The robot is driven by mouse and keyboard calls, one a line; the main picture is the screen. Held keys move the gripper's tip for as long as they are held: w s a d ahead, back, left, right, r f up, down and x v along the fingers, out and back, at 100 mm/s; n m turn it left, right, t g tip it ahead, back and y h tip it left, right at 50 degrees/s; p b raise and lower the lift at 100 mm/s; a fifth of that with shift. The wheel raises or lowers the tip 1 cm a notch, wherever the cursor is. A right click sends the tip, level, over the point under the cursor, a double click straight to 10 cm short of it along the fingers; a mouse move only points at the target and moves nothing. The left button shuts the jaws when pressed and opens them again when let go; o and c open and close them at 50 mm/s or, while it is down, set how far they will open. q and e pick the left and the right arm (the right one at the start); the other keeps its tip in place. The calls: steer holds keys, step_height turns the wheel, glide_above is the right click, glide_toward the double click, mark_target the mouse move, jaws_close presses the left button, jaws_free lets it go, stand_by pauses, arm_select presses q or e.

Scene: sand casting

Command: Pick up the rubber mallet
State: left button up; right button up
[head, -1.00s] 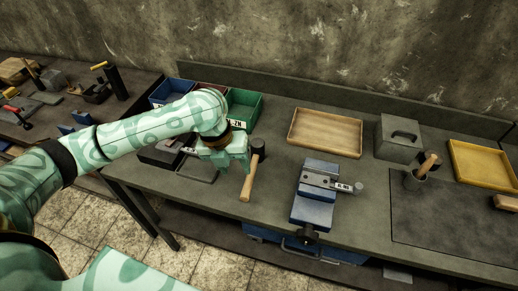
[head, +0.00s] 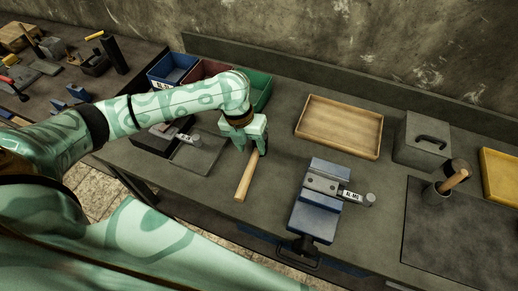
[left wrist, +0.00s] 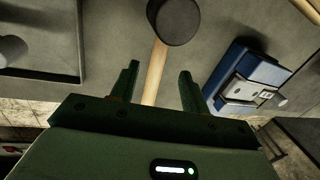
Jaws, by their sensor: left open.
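The rubber mallet lies on the grey workbench, its wooden handle (head: 246,177) pointing toward the front edge in the head view. Its dark round head is mostly hidden there behind my gripper. In the left wrist view the black mallet head (left wrist: 178,21) is at the top centre and the handle (left wrist: 155,73) runs down from it between my fingers. My left gripper (head: 244,147) is open above the mallet near its head. In the left wrist view the open fingers (left wrist: 158,85) stand on either side of the handle, apart from it. My right gripper is not in view.
A blue vise (head: 315,217) stands right of the mallet. A wooden tray (head: 340,144), a grey lidded box (head: 420,153) and a yellow tray (head: 500,180) are behind and right. Coloured bins, including a green one (head: 258,94), and a dark tray (head: 202,159) are left. Bench around the handle is clear.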

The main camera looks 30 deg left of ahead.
mark_target(253, 157)
arm_select(q)
steer(key=shift+d+f, duration=0.15)
steer(key=shift+f, duration=0.9)
steer(key=f, duration=0.1)
steer(key=f+b, duration=0.1)
steer(key=f, duration=0.2)
steer(key=shift+d+f+b, duration=0.25)
steer(key=shift+d+b, duration=0.1)
steer(key=shift+b, duration=0.05)
steer(key=shift+r, duration=0.1)
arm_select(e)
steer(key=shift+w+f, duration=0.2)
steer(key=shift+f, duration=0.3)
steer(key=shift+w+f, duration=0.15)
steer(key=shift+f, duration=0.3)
arm_select(q)
jaws_close()
steer(key=shift+r, duration=0.1)
